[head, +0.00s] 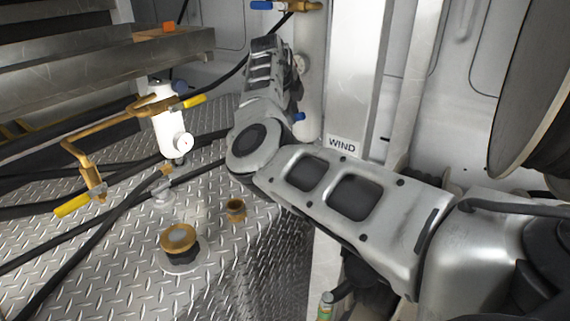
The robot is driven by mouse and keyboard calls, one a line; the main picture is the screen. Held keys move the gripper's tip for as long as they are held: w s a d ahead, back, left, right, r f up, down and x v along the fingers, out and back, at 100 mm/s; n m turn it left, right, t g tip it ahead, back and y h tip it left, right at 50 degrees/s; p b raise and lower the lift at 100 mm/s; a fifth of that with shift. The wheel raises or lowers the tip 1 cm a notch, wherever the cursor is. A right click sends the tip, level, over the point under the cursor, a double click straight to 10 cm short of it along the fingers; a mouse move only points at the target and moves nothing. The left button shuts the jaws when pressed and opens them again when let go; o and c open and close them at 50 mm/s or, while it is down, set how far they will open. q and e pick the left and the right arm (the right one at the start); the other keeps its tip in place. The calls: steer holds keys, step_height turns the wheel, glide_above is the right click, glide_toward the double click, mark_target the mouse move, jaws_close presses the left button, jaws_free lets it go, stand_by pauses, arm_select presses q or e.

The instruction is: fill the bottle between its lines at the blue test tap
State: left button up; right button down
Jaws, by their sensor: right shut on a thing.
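A tap with a blue lever (262,5) and a brass body (303,6) is at the top edge, left of the white post. My right arm comes in from the right, bends, and rises towards this tap. My right gripper (268,48) is at its upper end, just below and left of the tap. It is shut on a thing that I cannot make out. I cannot identify the bottle or its lines. My left gripper is not in view.
A white cylinder (166,118) with brass pipework and yellow levers stands at left over a diamond-plate deck (120,265). A brass-topped fitting (180,245) stands on the deck. Black hoses cross at left. A post reads WIND (342,144). A large reel (535,90) is at right.

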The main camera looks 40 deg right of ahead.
steer(key=shift+a, duration=0.1)
steer(key=f+t+b, duration=0.1)
steer(key=t+b, duration=0.1)
steer(key=s+f+m+t+y+b, duration=0.1)
steer(key=f+t+b, duration=0.1)
steer(key=b, duration=0.1)
steer(key=shift+s+d+f+t, duration=0.1)
steer(key=shift+s+d+t, duration=0.1)
steer(key=shift+t, duration=0.1)
stand_by(0.5)
steer(key=c, duration=1.2)
jaws_free()
steer(key=shift+c, duration=0.2)
